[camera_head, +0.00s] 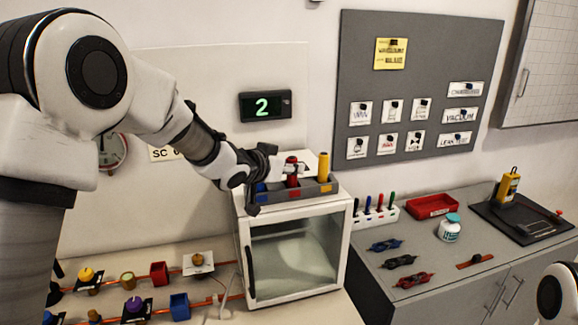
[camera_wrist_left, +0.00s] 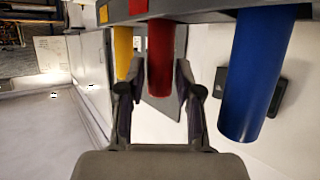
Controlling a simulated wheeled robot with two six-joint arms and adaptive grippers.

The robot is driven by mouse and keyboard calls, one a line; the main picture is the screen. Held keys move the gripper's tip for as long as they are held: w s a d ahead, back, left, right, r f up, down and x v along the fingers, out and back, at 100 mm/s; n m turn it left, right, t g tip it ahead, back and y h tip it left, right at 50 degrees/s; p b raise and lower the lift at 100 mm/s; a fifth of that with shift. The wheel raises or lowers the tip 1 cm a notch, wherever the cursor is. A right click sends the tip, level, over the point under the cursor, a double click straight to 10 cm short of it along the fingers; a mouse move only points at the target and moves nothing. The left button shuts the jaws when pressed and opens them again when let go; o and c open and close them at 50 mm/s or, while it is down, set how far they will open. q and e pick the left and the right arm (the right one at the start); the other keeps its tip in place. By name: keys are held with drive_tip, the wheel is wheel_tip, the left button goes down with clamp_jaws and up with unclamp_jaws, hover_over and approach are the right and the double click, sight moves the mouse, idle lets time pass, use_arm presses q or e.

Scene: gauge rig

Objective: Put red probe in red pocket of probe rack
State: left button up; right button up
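The red probe (camera_head: 291,168) stands upright in the probe rack (camera_head: 300,192) on top of the white cabinet. In the left wrist view the red probe (camera_wrist_left: 161,55) meets the rack (camera_wrist_left: 190,9) beside a red patch, so it appears to be in the red pocket. My left gripper (camera_head: 274,178) is at the rack, just left of the red probe. In the left wrist view its fingers (camera_wrist_left: 159,78) stand on either side of the red probe and look open, with a narrow gap. Contact is hard to judge. My right gripper is out of view.
A yellow probe (camera_head: 323,166) stands right of the red one in the rack. A blue probe (camera_wrist_left: 255,75) hangs close beside the right finger in the wrist view. A grey counter (camera_head: 440,265) at right holds a red tray (camera_head: 432,206) and several small items.

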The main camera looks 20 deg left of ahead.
use_arm(q)
drive_tip(key=shift+r, duration=0.1)
drive_tip(key=shift+s+a+r, duration=0.1)
drive_tip(key=b+v, duration=0.2)
drive_tip(key=v, duration=0.9)
drive_tip(key=shift+s, duration=0.35)
drive_tip(key=shift+r, duration=0.1)
